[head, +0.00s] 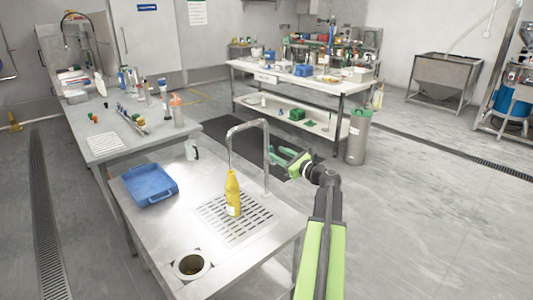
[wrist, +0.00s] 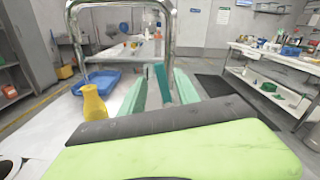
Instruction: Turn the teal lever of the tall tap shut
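The tall tap (head: 247,124) is a steel arch over the drain grid of the steel counter; it also shows in the wrist view (wrist: 120,5). Its teal lever (wrist: 162,83) shows in the wrist view at the foot of the right-hand post, between my two pale green fingers. My gripper (wrist: 160,90) is open, with a gap visible beside the lever. I cannot tell whether a finger touches it. In the head view my gripper (head: 283,158) is beside the tap's right post, and the lever is hard to tell from the fingers.
A yellow bottle (head: 233,194) stands on the drain grid (head: 250,222) under the tap, left of my gripper. A blue tray (head: 150,184) and a round hole (head: 190,265) are farther left and in front. A metal bin (head: 357,136) stands on the floor behind.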

